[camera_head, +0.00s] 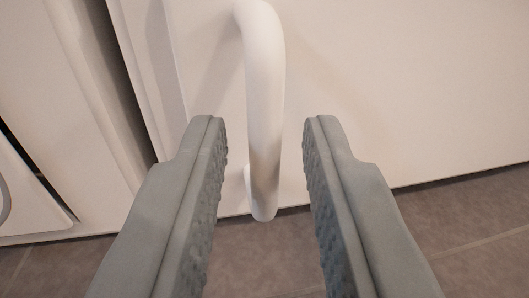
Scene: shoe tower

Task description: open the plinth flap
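A white flap front (400,90) fills the upper right of the view. A white curved bar handle (264,100) stands out from it and runs down the middle of the picture. My gripper (264,135) is open, with one grey textured finger on each side of the handle. Gaps show between the handle and both fingers, so neither appears to touch it. The handle's lower end shows just above the floor, between the fingers.
A dark gap (118,80) separates this front from a white panel (60,120) at the left. A brownish-grey tiled floor (470,225) lies along the bottom. A narrow dark slot (40,175) shows at the far left.

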